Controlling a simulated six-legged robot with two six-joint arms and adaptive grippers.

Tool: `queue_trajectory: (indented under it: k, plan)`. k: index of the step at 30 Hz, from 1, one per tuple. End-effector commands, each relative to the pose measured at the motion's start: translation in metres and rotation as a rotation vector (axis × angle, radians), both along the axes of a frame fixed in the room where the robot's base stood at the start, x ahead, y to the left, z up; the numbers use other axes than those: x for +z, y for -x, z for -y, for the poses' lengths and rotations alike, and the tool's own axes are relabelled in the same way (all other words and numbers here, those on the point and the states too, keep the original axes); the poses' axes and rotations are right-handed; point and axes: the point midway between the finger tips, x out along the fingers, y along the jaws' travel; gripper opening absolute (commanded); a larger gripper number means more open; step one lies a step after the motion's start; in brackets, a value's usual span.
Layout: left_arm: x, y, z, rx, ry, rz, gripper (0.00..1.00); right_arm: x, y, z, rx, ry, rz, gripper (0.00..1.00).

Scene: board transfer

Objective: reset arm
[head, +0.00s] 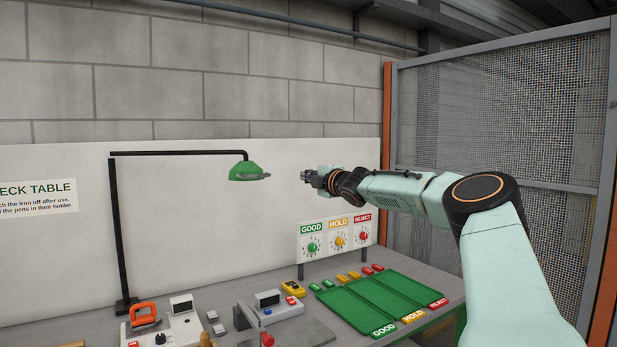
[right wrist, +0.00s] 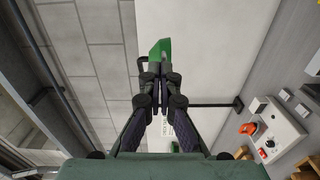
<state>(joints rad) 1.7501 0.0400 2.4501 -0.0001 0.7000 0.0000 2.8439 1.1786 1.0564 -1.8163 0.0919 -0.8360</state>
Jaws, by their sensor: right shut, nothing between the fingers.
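My right arm comes in from the right of the head view, raised above the table. Its gripper (head: 306,176) points left, in front of the white back panel and just right of the green lamp shade (head: 248,172). The right gripper is shut and empty. In the right wrist view its two fingers (right wrist: 160,82) are together, with the green lamp shade (right wrist: 159,50) showing beyond them. My left gripper is in neither view.
The black lamp post (head: 118,230) stands at left. GOOD, HOLD and REJECT dials (head: 340,241) stand behind the tray. A mesh fence (head: 500,110) is at right.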

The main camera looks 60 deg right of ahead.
Motion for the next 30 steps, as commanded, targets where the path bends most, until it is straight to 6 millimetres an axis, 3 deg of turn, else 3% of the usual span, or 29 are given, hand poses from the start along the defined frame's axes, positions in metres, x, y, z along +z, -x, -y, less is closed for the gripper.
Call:
queue_trajectory:
  k: [17,21,23,25,27,30]
  plan:
    - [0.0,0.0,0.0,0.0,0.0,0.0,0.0,0.0,0.0,0.0,0.0,-0.001,0.002,0.0]
    - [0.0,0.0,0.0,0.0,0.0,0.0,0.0,0.005,-0.002,-0.004,0.018,-0.087,0.063,0.0]
    - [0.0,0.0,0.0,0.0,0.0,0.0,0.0,0.005,-0.009,-0.018,0.059,-0.203,0.13,0.0]
    - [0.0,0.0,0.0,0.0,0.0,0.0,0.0,0.002,-0.021,-0.047,0.126,-0.367,0.202,0.0]
    - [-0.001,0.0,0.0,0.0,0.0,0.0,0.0,0.005,-0.036,-0.086,0.204,-0.529,0.263,0.0]
    - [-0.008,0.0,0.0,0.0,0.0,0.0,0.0,-0.011,-0.058,-0.145,0.293,-0.74,0.287,0.0]
